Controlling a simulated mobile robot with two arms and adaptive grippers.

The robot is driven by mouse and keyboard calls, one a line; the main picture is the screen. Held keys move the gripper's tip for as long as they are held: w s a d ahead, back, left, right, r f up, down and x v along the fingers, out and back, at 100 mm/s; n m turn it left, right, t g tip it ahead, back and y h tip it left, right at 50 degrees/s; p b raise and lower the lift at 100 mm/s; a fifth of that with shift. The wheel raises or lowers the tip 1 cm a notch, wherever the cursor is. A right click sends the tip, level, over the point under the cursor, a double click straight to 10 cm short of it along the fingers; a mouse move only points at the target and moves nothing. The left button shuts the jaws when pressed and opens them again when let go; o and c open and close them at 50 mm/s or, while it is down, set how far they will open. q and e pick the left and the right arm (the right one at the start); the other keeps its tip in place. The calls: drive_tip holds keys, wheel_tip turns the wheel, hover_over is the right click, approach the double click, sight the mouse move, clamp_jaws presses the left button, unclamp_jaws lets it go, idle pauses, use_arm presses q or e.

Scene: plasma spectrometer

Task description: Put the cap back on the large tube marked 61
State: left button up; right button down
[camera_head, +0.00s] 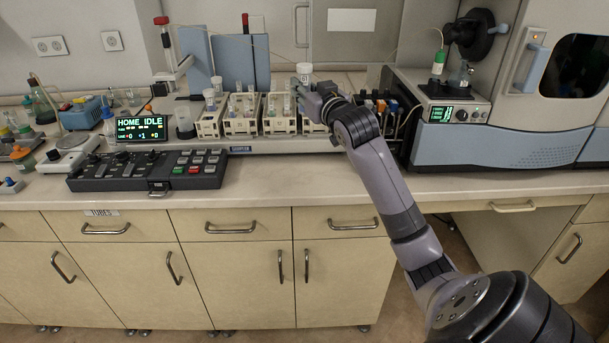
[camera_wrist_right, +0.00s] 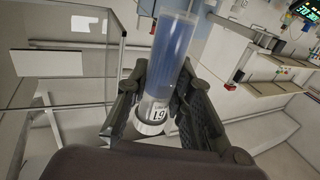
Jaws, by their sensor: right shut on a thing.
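My right gripper (camera_head: 312,101) is above the right-hand end of the rack row in the head view. It is shut on a large clear tube (camera_wrist_right: 173,50) with blue contents, marked 61. In the wrist view the tube lies between both fingers (camera_wrist_right: 160,92). The white label (camera_wrist_right: 158,114) shows just past the fingers, by a wide white cap-like end (camera_wrist_right: 149,127). In the head view this white end (camera_head: 304,68) is uppermost, above the gripper. I cannot tell whether it is a cap fully seated on the tube. The tube's lower part is hidden in the head view. My left gripper is out of view.
Cream racks (camera_head: 246,127) with tubes stand left of the gripper. A row of small coloured-top items (camera_head: 378,104) and the spectrometer (camera_head: 497,143) stand to its right. A black control panel (camera_head: 148,170) lies left. The bench front (camera_head: 300,180) is clear.

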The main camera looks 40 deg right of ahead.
wheel_tip(320, 180, down, 16)
drive_tip(key=shift+r, duration=0.2)
drive_tip(key=shift+f, duration=2.15)
drive_tip(key=shift+f+b, duration=0.2)
drive_tip(key=shift+b, duration=0.1)
drive_tip(key=c, duration=1.4)
unclamp_jaws()
drive_tip(key=shift+r, duration=0.1)
